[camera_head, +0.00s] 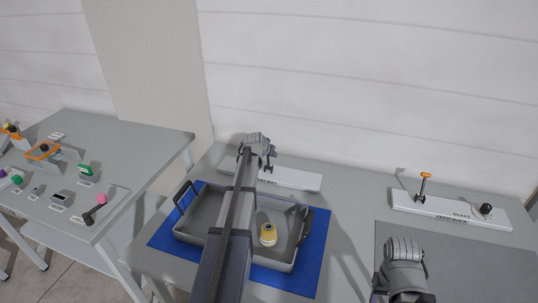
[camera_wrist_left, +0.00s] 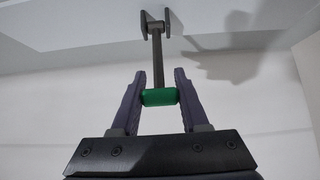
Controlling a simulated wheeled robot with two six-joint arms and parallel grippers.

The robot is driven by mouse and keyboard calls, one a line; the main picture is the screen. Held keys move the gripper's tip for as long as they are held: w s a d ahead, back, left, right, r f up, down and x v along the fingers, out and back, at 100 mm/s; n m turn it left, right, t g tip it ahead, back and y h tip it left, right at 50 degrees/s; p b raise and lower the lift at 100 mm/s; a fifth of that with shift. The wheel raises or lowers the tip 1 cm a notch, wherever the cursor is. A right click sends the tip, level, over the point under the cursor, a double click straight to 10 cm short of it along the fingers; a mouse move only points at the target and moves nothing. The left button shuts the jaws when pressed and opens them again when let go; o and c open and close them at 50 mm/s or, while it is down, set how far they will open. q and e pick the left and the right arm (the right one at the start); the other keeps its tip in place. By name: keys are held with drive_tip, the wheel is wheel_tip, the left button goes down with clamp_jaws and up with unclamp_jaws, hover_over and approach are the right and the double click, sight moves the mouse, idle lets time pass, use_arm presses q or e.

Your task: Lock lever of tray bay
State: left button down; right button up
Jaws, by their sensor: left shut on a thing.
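In the left wrist view, the fingers of my left gripper (camera_wrist_left: 160,92) are shut on the green handle of a lever (camera_wrist_left: 157,52). Its dark shaft runs from the handle up to a pivot bracket on a white surface. In the head view my left gripper (camera_head: 258,147) is over a white panel (camera_head: 300,180) at the back of the table; the hand hides the lever there. A grey tray (camera_head: 190,232) with dark handles stands on a blue mat (camera_head: 315,250), partly covered by my left arm. My right gripper (camera_head: 402,275) is low at the right, its fingers not clear.
A yellow object (camera_head: 268,234) is in the tray. A left table (camera_head: 130,140) holds several small fixtures. A grey mat (camera_head: 480,265) lies at right.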

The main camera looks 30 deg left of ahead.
use_arm(q)
drive_tip(key=shift+r, duration=0.1)
drive_tip(key=c, duration=0.9)
unclamp_jaws()
drive_tip(key=o, duration=0.3)
drive_tip(key=shift+s+r, duration=0.15)
drive_tip(key=shift+s, duration=0.1)
use_arm(e)
drive_tip(key=shift+s+r, duration=0.1)
drive_tip(key=shift+s, duration=0.05)
use_arm(q)
drive_tip(key=shift+o, duration=1)
drive_tip(key=shift+w, duration=0.15)
drive_tip(key=p+v, duration=0.5)
drive_tip(key=v, duration=0.2)
drive_tip(key=shift+s+r, duration=0.2)
drive_tip(key=shift+s, duration=0.15)
use_arm(e)
wheel_tip(320, 180, up, 5)
drive_tip(key=shift+r, duration=0.2)
use_arm(q)
drive_tip(key=shift+d, duration=0.1)
